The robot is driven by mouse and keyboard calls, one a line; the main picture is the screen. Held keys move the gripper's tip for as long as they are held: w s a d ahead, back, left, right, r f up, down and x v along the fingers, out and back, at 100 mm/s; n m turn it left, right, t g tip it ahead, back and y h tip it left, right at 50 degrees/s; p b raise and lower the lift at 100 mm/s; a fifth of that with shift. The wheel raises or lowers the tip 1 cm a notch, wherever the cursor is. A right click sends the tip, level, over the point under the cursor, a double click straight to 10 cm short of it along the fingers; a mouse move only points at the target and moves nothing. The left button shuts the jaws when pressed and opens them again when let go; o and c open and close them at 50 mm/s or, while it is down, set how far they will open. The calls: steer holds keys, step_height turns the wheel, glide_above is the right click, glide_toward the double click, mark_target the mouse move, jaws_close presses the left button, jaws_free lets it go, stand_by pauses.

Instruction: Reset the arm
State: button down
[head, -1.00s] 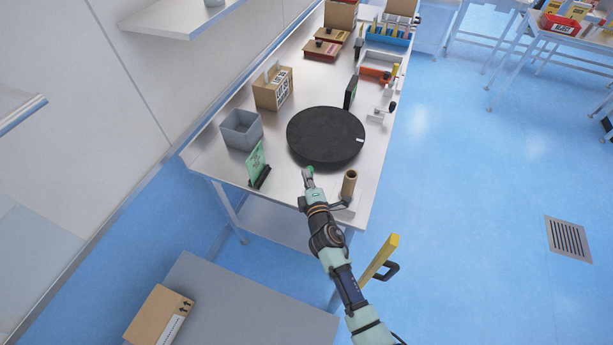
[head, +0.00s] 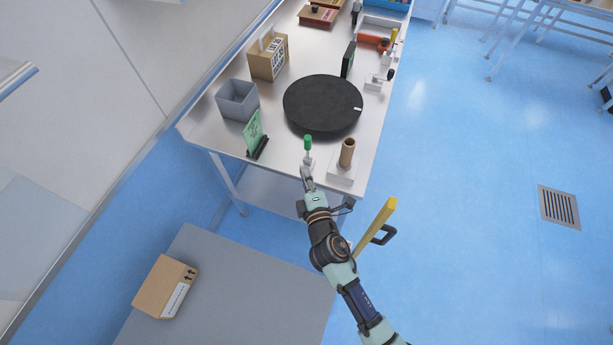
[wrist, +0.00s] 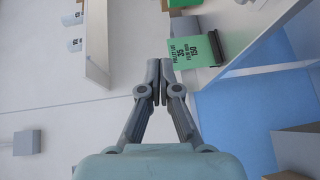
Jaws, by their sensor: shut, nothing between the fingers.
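My gripper (head: 307,176) is at the near edge of the steel table (head: 283,166) in the head view, apart from the things on it. In the wrist view my gripper (wrist: 160,72) has its two fingers together with nothing between them. Just beyond it in the head view stands a small post with a green knob (head: 308,141). A green sign (head: 253,133) stands to its left. The sign also shows in the wrist view (wrist: 193,53), beyond the fingertips and to their right.
A black round turntable (head: 322,103) lies behind the green knob. A brown tube (head: 347,152) stands upright on a white base to the right. A grey bin (head: 237,100) and a cardboard box (head: 268,57) stand at the left. A yellow post (head: 377,229) rises right of my arm.

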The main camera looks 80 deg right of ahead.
steer(key=shift+s+a+r, duration=0.1)
steer(key=shift+s+a, duration=0.1)
steer(key=shift+a, duration=0.2)
stand_by(0.4)
steer(key=w+a+r+m+t+y, duration=0.3)
steer(key=w+a+r+m+y, duration=0.25)
steer(key=w+a+r, duration=0.7)
steer(key=w+a+r+t+y, duration=0.15)
steer(key=a+y, duration=0.25)
steer(key=a, duration=0.8)
steer(key=w+a+r+t+y, duration=0.15)
steer(key=a+y, duration=0.25)
steer(key=a, duration=0.7)
steer(key=s+a+r+g+y+p, duration=0.1)
steer(key=a+r+p, duration=0.2)
steer(key=r+p, duration=1.3)
steer(key=shift+s+a+r, duration=0.2)
steer(key=shift+r, duration=0.5)
